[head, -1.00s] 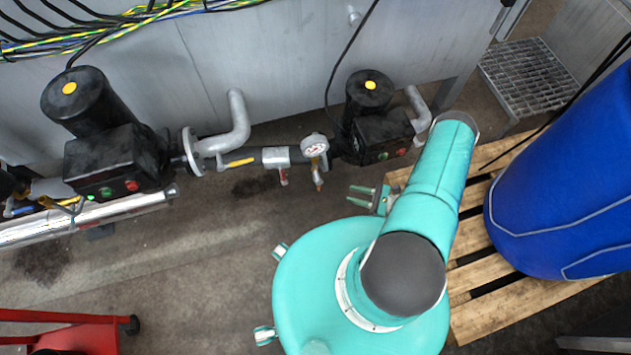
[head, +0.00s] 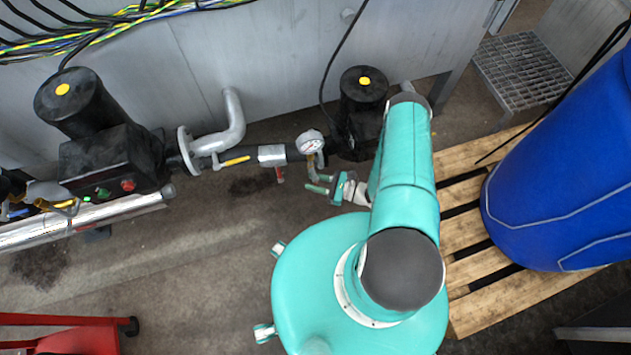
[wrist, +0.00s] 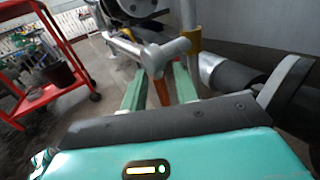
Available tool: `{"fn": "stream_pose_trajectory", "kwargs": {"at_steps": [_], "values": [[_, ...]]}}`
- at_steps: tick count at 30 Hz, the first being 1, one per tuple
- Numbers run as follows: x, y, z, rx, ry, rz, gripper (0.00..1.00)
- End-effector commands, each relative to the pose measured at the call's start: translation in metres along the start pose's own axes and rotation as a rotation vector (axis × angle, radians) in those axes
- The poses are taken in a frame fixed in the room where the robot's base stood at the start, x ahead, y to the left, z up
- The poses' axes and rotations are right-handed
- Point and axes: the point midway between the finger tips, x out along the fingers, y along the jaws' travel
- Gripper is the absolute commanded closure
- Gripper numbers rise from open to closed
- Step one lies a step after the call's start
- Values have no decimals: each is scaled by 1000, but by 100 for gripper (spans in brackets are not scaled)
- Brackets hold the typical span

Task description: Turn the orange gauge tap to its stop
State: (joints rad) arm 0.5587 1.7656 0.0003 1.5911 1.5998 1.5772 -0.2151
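The orange gauge tap (wrist: 162,92) shows in the wrist view as a short orange lever hanging below a grey pipe fitting. My gripper (wrist: 159,84) is open, with one green finger on each side of the lever. Gaps show between the lever and the fingers; I cannot tell whether its tip is fully between them. In the head view my gripper (head: 317,183) points left, just below the round white gauge (head: 309,142) on the pipe. The orange lever cannot be made out there beside the fingers.
A red-handled valve (head: 280,175) and a yellow lever (head: 236,161) are on the pipe left of the gauge. A black pump (head: 361,110) stands close behind my arm. A blue barrel (head: 560,190) on a wooden pallet (head: 470,235) is at right. Floor left of my gripper is clear.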

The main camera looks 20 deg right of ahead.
Motion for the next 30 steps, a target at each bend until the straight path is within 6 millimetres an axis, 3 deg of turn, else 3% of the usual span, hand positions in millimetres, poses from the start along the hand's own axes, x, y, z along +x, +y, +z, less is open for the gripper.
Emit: {"fn": "stream_pose_trajectory", "kwargs": {"at_steps": [5, 10, 30], "values": [[0, 0, 0, 0, 0, 0, 70], [0, 0, 0, 0, 0, 0, 100], [-12, -8, 0, -26, 36, -3, 100]]}}
